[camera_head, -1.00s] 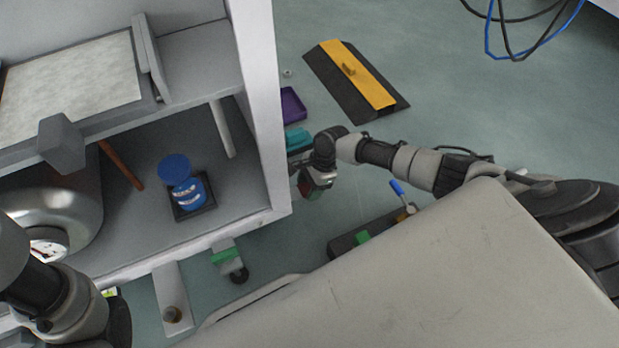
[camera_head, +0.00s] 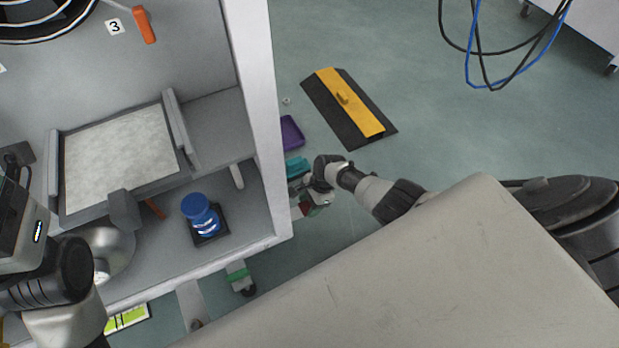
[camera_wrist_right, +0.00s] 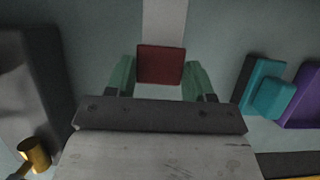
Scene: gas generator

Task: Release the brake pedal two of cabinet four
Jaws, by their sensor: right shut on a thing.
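A red brake pedal (camera_wrist_right: 160,65) shows in the right wrist view, at the end of a pale strip. My right gripper (camera_head: 306,209) is low beside the cabinet's right corner in the head view. In the wrist view its two green fingers (camera_wrist_right: 160,76) stand on either side of the red pedal, shut on it. A green pedal (camera_head: 237,274) with a dark caster sits under the cabinet's (camera_head: 262,130) front edge. Part of my left arm's end (camera_head: 20,215) shows at the left edge; its fingertips are not clear.
A blue-lidded container (camera_head: 201,214) stands on the cabinet's lower shelf. Teal (camera_head: 297,167) and purple (camera_head: 291,132) trays lie on the floor near my right gripper. A black-and-yellow ramp (camera_head: 348,105) lies beyond. Cables (camera_head: 480,50) hang at upper right.

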